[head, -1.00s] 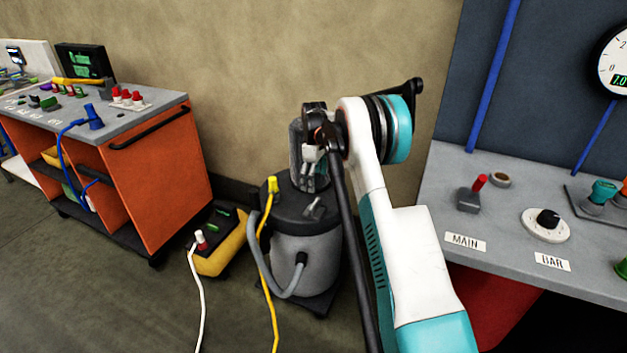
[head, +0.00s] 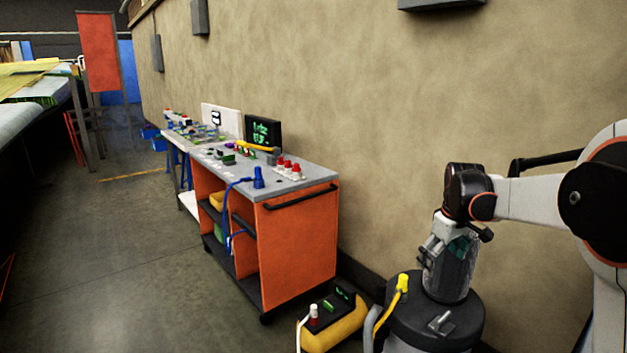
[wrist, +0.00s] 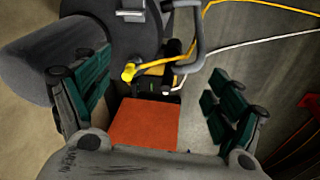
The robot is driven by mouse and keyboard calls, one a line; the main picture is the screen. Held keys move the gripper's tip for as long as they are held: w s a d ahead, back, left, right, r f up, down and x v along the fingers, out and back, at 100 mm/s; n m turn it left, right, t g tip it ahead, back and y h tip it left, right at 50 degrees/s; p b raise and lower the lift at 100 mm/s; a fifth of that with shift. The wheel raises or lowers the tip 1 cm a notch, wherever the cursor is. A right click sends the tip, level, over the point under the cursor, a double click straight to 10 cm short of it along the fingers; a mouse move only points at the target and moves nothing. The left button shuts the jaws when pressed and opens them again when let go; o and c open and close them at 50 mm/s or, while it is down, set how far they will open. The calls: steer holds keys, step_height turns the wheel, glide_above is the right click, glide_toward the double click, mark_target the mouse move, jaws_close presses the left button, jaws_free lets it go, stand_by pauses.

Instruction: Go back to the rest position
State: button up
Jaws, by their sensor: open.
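My gripper (wrist: 158,105) shows in the wrist view with its two teal-padded fingers spread wide apart and nothing between them. In the head view, my arm reaches in from the right edge, and the gripper end (head: 447,262) hangs pointing down in front of the wall. It appears over the dark round top of the vacuum (head: 408,322), but I cannot tell the height between them. An orange surface (wrist: 148,124) lies below the fingers in the wrist view.
An orange cart (head: 300,240) with a grey top stands left of my arm. A yellow-and-black box (head: 338,330) with cables sits on the floor beside the vacuum. The tan wall (head: 430,90) runs close behind. Open floor (head: 120,260) lies at the left.

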steer(key=s+a+r+m+t, duration=0.1)
steer(key=s+a+r, duration=0.3)
steer(key=s, duration=0.4)
steer(key=s+a+r+m+t, duration=0.1)
steer(key=s+a+r, duration=0.3)
steer(key=s, duration=0.5)
steer(key=s+a+f+m+t, duration=0.1)
steer(key=s+a+f, duration=0.1)
steer(key=s, duration=0.6)
steer(key=s+a+f+m+t, duration=0.1)
steer(key=s+a+f+m, duration=0.1)
steer(key=s, duration=0.7)
steer(key=shift+s+a+f+t, duration=0.2)
steer(key=shift+a+f+t, duration=0.2)
steer(key=shift+a+f, duration=0.4)
